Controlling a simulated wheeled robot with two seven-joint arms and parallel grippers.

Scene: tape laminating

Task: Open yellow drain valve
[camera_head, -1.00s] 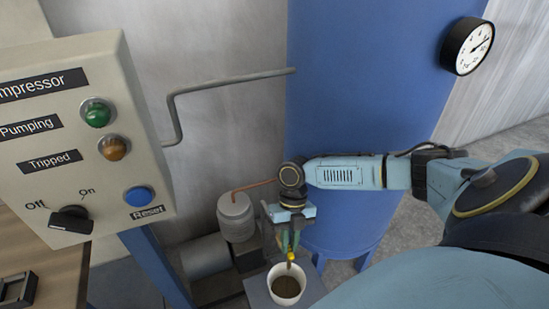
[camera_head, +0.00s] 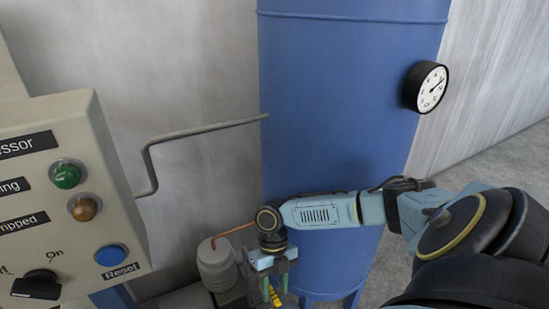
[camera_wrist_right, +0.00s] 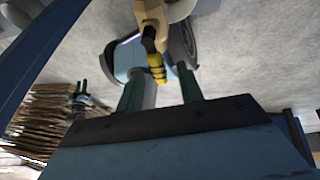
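The yellow drain valve handle (camera_head: 277,299) shows at the bottom edge of the head view, partly hidden by my right gripper (camera_head: 272,292). In the right wrist view, the yellow handle (camera_wrist_right: 156,67) hangs from a tan fitting (camera_wrist_right: 150,18). It lies in line with the gap between the two green fingers of my right gripper (camera_wrist_right: 160,87). The fingers are apart, and a gap shows on at least one side of the handle. I cannot tell whether either finger touches it. My left gripper is not seen in the head view.
A blue tank (camera_head: 335,110) with a round gauge (camera_head: 427,87) stands behind my right arm. The compressor control panel (camera_head: 75,190) is at left, with a bent grey pipe (camera_head: 150,160) beside it. A grey canister (camera_head: 217,265) with a copper pipe sits left of the gripper.

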